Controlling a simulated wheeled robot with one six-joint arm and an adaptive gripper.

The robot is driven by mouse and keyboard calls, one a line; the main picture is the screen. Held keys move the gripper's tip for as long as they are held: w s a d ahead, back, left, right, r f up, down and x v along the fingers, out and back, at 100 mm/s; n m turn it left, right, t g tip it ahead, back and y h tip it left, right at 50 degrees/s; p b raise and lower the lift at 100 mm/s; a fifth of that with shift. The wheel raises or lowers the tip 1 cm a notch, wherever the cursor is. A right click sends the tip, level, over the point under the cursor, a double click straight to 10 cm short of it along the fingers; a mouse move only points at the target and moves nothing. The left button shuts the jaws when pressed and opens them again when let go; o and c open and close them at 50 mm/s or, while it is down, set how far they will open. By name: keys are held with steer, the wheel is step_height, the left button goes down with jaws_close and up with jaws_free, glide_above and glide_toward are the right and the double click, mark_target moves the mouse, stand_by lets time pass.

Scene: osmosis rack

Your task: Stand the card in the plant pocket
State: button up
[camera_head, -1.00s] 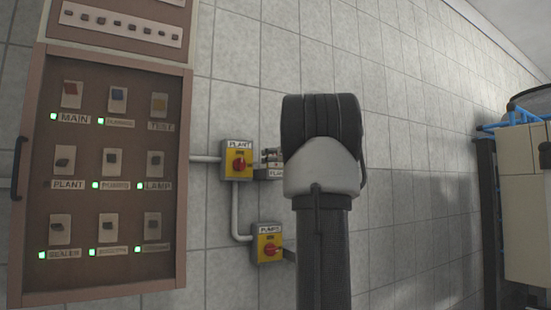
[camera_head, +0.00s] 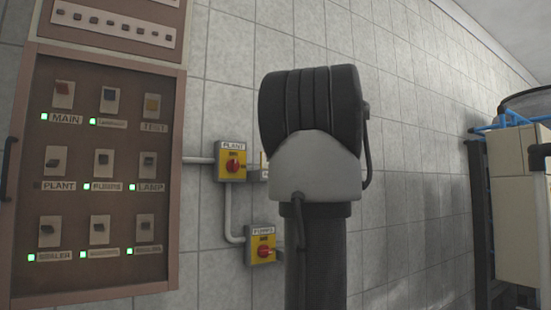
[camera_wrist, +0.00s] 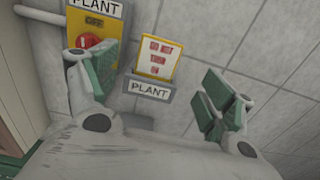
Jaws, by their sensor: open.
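The card (camera_wrist: 158,62), white with a yellow border and red "DO NOT TURN ON" lettering, stands upright in the plant pocket (camera_wrist: 148,89), a grey holder labelled PLANT on the tiled wall. The card's lower edge is hidden behind the pocket's front. My gripper (camera_wrist: 160,66) is open in the wrist view, its green-padded fingers spread to either side of the card and apart from it.
The yellow PLANT switch (camera_head: 232,161) with a red knob is just left of the pocket, close to my left finger in the wrist view. A PUMPS switch (camera_head: 263,244) sits below. A brown control panel (camera_head: 180,200) stands at left, blue pipes (camera_head: 510,124) at right.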

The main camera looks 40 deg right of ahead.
steer(key=shift+v, duration=1)
steer(key=s+a+f+n+g+y, duration=0.2)
steer(key=a+f+n+g+y, duration=0.15)
steer(key=a+f+n, duration=0.85)
steer(key=s+a+f+n+g+y, duration=0.2)
steer(key=a+f+n+g+y, duration=0.15)
steer(key=a+f+n, duration=0.65)
steer(key=s+a+f+n+g+h, duration=0.1)
steer(key=s+a+f+n+g, duration=0.2)
steer(key=s+f+n, duration=0.4)
steer(key=s+a+f+n+g+h, duration=0.2)
steer(key=s+a+f+n+g, duration=0.1)
steer(key=s+f+n, duration=0.5)
steer(key=shift+a+f+n, duration=0.7)
steer(key=shift+f+n, duration=0.1)
